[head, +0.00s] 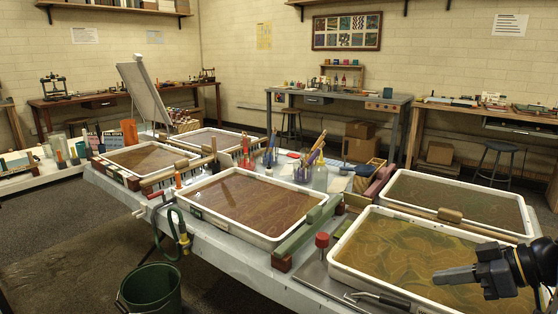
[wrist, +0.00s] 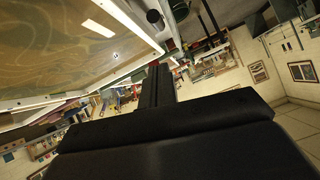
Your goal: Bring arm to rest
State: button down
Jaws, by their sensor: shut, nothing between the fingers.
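My gripper (head: 455,276) is at the lower right of the head view. It is held out over the near right marbling tray (head: 352,277), with its fingers pointing left. The fingers are closed together and hold nothing. In the wrist view, the closed fingers (wrist: 157,88) stick up from the dark gripper body in the middle of the picture. That view is tilted, and a tray (wrist: 135,68) with swirled green-brown liquid shows at its upper left. Whether the gripper touches anything cannot be told, but it appears to be above the liquid.
A brown-liquid tray (head: 207,222) sits at the middle of the table, and a greenish tray (head: 520,234) lies behind my gripper. Jars with brushes (head: 303,172) stand between the trays. A red-knobbed tool (head: 322,241) stands at the near edge. A green bucket (head: 150,290) is on the floor.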

jog(key=w+a+h+p, duration=0.1)
jog(key=a+p, duration=0.1)
jog(key=a, duration=0.1)
jog(key=w+a+f+g+p, duration=0.1)
jog(key=w+a+p, duration=0.1)
jog(key=a, duration=0.1)
jog(key=w+a+h+p, duration=0.1)
jog(key=w+a+p, duration=0.1)
jog(key=a, duration=0.1)
jog(key=shift+f+g+h, duration=0.2)
jog(key=shift+g+h, duration=0.1)
jog(key=shift+g, duration=0.1)
jog(key=w+a+r+g+h+p, duration=0.1)
jog(key=w+a+g+h+p, duration=0.4)
jog(key=p, duration=0.5)
jog(key=shift+w+a+r+h+p, duration=0.25)
jog(key=shift+a+h+p, duration=0.1)
jog(key=shift+a+h, duration=0.75)
jog(key=shift+a, duration=0.1)
jog(key=shift+s, duration=0.1)
